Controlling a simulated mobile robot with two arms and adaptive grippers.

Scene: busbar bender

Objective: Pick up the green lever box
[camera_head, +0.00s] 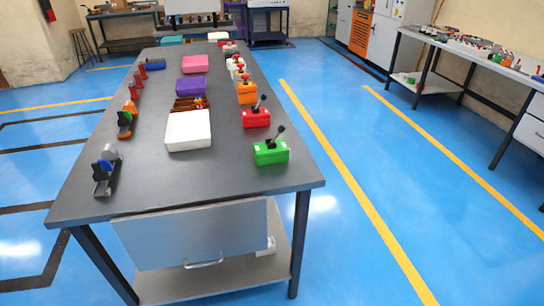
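The green lever box (271,152) sits on the dark grey table (222,185) near its front right corner. It is a green block with a black lever on top, tilted up to the right and ending in a dark knob. It stands apart from the red lever box (256,118) behind it. Neither of my grippers is in view.
A white box (188,130) lies left of the green lever box. Orange, purple and pink boxes stand farther back. Small clamp-like devices line the left edge. The table's front right corner is bare. Blue floor (345,130) is open to the right, before a side bench (480,55).

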